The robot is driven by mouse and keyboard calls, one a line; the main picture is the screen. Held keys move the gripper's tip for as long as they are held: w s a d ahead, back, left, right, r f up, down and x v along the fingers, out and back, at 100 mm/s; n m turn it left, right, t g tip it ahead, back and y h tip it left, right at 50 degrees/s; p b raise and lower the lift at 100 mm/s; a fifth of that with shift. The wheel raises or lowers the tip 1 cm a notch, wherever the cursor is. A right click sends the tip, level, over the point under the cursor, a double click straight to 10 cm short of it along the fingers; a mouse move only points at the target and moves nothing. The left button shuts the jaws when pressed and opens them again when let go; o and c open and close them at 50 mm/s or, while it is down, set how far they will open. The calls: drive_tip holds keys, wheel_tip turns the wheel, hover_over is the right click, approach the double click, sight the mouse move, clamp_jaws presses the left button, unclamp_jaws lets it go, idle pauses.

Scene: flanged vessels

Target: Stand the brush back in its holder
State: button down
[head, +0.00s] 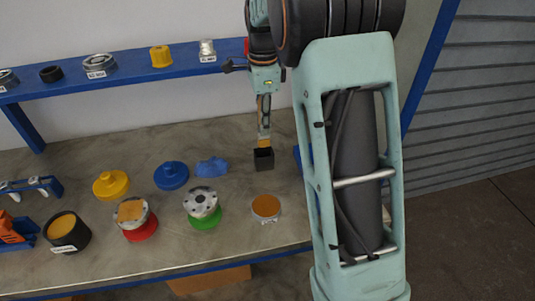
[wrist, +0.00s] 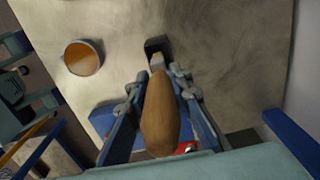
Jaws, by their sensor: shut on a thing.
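My gripper (head: 264,98) is shut on the brush (head: 264,138) and holds it upright, bristles down. In the wrist view my gripper (wrist: 162,82) has its fingers on both sides of the brush's wooden handle (wrist: 160,118). The holder (head: 264,160) is a small dark square cup standing on the bench. The brush's lower end is right at the holder's mouth, in line with it in the head view; I cannot tell whether the tip is inside. In the wrist view the holder (wrist: 158,46) shows just beyond the brush's end, partly hidden by it.
An orange-topped round tin (head: 265,206) stands in front of the holder. Flanged vessels, green-based (head: 202,203) and red-based (head: 135,215), a blue cloth (head: 212,167) and a blue flange (head: 171,176) lie to the left. A blue shelf (head: 120,67) with parts runs behind.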

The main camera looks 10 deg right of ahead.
sight(264, 146)
wheel_tip(264, 146, down, 8)
drive_tip(key=shift+r, duration=0.15)
idle(0.4)
drive_tip(key=c, duration=1.7)
unclamp_jaws()
drive_tip(key=shift+f, duration=0.2)
drive_tip(key=shift+c, duration=0.2)
wheel_tip(264, 146, up, 12)
drive_tip(key=shift+r, duration=0.2)
